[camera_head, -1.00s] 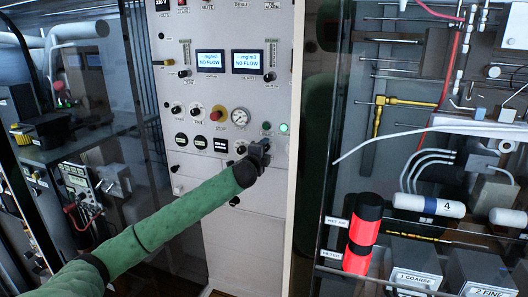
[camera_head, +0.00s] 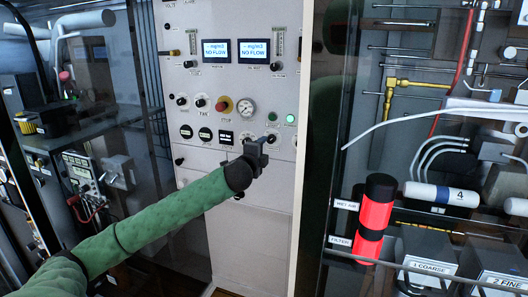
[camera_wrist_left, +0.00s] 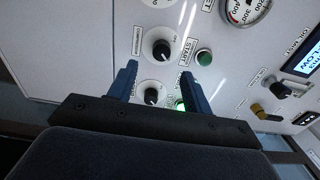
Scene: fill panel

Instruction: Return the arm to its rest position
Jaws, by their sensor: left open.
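My left gripper (camera_head: 256,152) is in front of the lower right of the white control panel (camera_head: 265,190), with the green-sleeved arm reaching in from the lower left. In the left wrist view its two blue fingers (camera_wrist_left: 158,76) are apart, with nothing held between them. Past the fingers are a black knob (camera_wrist_left: 160,46), a second black knob (camera_wrist_left: 152,96) and a green START button (camera_wrist_left: 204,57). A lit green lamp (camera_wrist_left: 181,104) is partly hidden by a finger. The right gripper is in neither view.
A pressure gauge (camera_head: 245,107) and red stop button (camera_head: 222,104) sit above the gripper. A glass-fronted bay with a red-and-black cylinder (camera_head: 374,216) and labelled filter boxes (camera_head: 428,262) is at right. Another cabinet with equipment (camera_head: 84,166) is at left.

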